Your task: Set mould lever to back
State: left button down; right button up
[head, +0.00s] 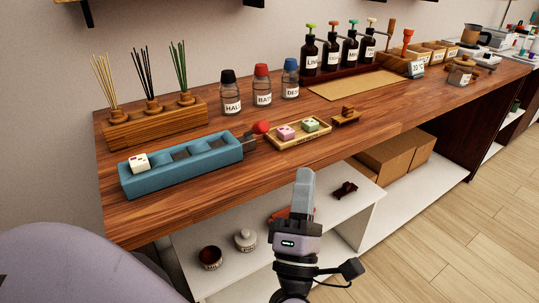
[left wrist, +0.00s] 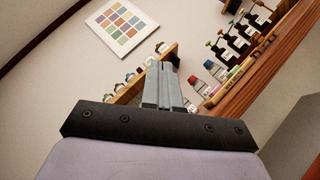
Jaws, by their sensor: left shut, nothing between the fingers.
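The blue mould (head: 178,180) lies on the wooden counter at the left, with a row of compartments. A white block with coloured spots (head: 139,162) sits at its left end. A lever with a red knob (head: 261,127) stands at the mould's right end, by a small dark bracket; its exact setting is hard to tell. My left gripper (head: 305,172) is shut and empty, in front of the counter's front edge, to the right of and nearer than the lever, and apart from it. Its closed fingers also show in the left wrist view (left wrist: 166,62). My right gripper is not in view.
A small tray (head: 297,142) with pink and green blocks lies right of the lever. Three labelled jars (head: 262,92) and a reed holder (head: 155,125) stand behind. Pump bottles (head: 330,55) stand further back. A white shelf (head: 215,275) lies below the counter.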

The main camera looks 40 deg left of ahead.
pick_arm(q)
jog(key=f+n+g+y+b, duration=0.1)
jog(key=n+g, duration=0.3)
jog(key=n, duration=0.2)
jog(key=f+n+g+y+b, duration=0.1)
jog(key=f+n+g+y, duration=0.1)
jog(key=n+g, duration=0.2)
jog(key=s+a+f+n+g+y+b, duration=0.1)
jog(key=n+g, duration=0.3)
jog(key=n, duration=0.4)
jog(key=shift+s+a+f+y, duration=0.1)
jog(key=shift+f+y, duration=0.3)
jog(key=shift+y, duration=0.3)
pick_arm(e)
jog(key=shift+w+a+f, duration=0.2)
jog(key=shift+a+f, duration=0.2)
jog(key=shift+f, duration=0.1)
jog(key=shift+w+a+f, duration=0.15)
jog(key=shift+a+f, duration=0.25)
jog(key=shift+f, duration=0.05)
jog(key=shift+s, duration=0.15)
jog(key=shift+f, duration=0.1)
